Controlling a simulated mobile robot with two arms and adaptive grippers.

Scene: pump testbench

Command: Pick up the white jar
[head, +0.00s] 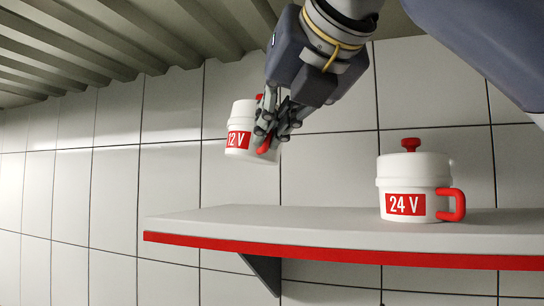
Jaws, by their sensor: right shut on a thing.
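A white jar with a red label reading "12 V" (239,124) is in the head view, left of centre, raised above the shelf and slightly tilted. My right gripper (270,122) comes down from above and is shut on this jar at its right side, by its red handle, which the fingers partly cover. A second white jar, labelled "24 V" (412,172), stands upright on the shelf at the right, with a red knob and a red handle. My left gripper is not in view.
The grey shelf (300,224) with a red front edge runs from the middle to the right edge, on a dark bracket (262,272). Its left part is bare. A white tiled wall (110,200) is behind, and a ribbed ceiling (120,35) is above.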

